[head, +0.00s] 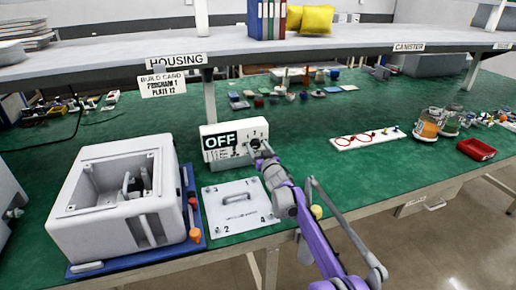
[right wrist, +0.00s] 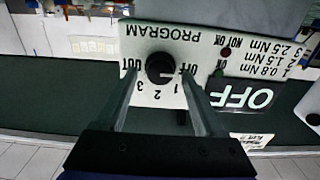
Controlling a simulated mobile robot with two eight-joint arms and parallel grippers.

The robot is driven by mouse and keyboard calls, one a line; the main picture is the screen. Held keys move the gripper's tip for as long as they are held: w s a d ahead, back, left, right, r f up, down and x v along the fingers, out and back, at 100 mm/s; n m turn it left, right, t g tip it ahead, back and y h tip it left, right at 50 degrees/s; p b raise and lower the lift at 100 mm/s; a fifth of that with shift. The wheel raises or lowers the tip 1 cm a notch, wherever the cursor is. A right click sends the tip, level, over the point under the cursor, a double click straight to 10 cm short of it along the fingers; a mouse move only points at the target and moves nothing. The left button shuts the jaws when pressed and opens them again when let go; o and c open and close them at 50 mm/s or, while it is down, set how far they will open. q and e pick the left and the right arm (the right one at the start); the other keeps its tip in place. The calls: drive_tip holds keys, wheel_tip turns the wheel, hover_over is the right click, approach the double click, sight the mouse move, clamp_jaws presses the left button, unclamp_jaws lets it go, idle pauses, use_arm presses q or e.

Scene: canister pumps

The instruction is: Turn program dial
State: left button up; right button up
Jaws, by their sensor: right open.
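The program dial (right wrist: 160,67) is a round black knob on the white controller box (head: 232,133). In the right wrist view the panel is upside down, with PROGRAM, OUT, OFF and 1, 2, 3 printed around the knob. A pale mark lies near the knob's lower edge; its exact setting is hard to read. The box's display (head: 220,140) reads OFF. My right gripper (head: 262,150) is open at the panel, one finger on each side of the knob; contact is not clear. My left gripper is not in view.
A white plate with a handle (head: 240,206) lies in front of the box. A shelf (head: 300,47) runs above. Green mat right of the box is mostly clear.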

clamp_jaws()
idle(0.4)
drive_tip(key=m+b, duration=0.3)
drive_tip(key=shift+f+m, duration=0.25)
drive_tip(key=shift+m, duration=0.15)
drive_tip(key=m+b, duration=0.2)
drive_tip(key=m, duration=0.1)
drive_tip(key=shift+w+d+b, duration=0.1)
drive_tip(key=shift+b, duration=0.25)
drive_tip(key=shift+r+m+b, duration=0.1)
drive_tip(key=shift+m+b, duration=0.4)
drive_tip(key=shift+m, duration=0.5)
